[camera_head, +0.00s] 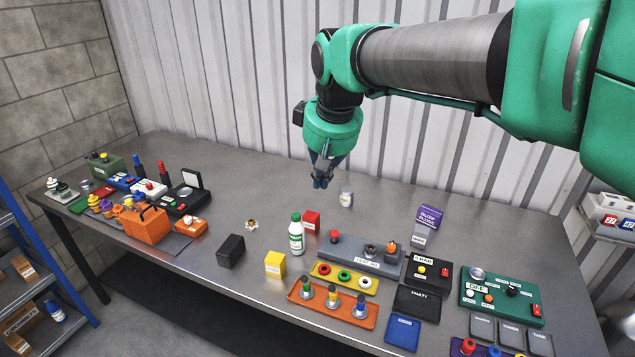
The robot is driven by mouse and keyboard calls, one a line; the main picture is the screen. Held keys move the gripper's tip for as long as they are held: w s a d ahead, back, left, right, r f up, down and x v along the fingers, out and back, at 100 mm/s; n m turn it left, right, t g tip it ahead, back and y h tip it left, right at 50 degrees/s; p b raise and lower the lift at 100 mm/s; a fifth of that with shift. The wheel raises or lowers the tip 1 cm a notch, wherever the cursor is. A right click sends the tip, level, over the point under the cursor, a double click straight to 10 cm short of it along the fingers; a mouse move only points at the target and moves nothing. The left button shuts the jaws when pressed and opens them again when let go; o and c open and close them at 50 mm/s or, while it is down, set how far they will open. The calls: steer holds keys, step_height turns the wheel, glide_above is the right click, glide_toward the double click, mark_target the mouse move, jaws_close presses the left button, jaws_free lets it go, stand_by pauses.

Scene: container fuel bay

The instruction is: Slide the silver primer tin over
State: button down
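A small silver tin (346,196) with a pale label stands upright on the grey table, toward the back near the middle. It looks like the primer tin, but its label is too small to read. My gripper (321,182) points down just left of the tin and looks apart from it. Its fingertips look close together, but I cannot tell if they are open or shut. I see nothing held between them.
A white bottle with a green cap (297,235), a red box (311,222) and a purple box (430,217) stand around the tin. Control panels fill the front right; an orange toolbox (147,226) and several devices crowd the left. Table around the tin is mostly clear.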

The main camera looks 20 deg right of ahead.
steer(key=w+d+f+n+g+p, duration=0.15)
steer(key=w+d+p, duration=0.3)
steer(key=w, duration=1.25)
steer(key=w+d+f+n+g+p, duration=0.1)
steer(key=w+d+n+p, duration=0.35)
steer(key=w, duration=1.25)
steer(key=w+d+f+m+p, duration=0.1)
steer(key=w+d+f+p, duration=0.1)
steer(key=w+d+f, duration=0.8)
steer(key=w+d+f+n+g+p, duration=0.1)
steer(key=w+d+f+p, duration=0.1)
steer(key=f, duration=0.7)
steer(key=w+d+f+p, duration=0.1)
steer(key=w+d+f, duration=0.1)
steer(key=f, duration=0.7)
steer(key=shift+w+f+n+g+p, duration=0.15)
steer(key=shift+w+n+g+p, duration=0.25)
steer(key=shift+w, duration=0.35)
steer(key=shift+f, duration=0.15)
